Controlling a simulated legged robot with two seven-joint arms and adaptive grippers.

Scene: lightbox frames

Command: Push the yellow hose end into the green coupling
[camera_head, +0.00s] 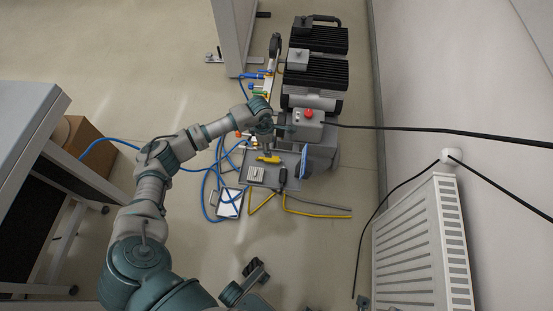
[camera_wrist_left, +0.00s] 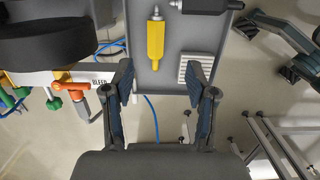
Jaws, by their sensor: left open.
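A yellow piece with a metal tip (camera_head: 268,159) lies on the grey tray (camera_head: 258,184). It also shows in the left wrist view (camera_wrist_left: 155,40), and I cannot tell whether a hose joins it. Small green parts (camera_wrist_left: 54,103) show on the white fitting strip at the left wrist view's left; which is the coupling is unclear.
Blue hose (camera_head: 207,180) loops left of the tray. A yellow line (camera_head: 318,214) lies on the floor. A grey block (camera_head: 255,174) and dark tool are on the tray. A machine with a red button (camera_head: 308,113) stands behind; a radiator (camera_head: 425,245) is at right.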

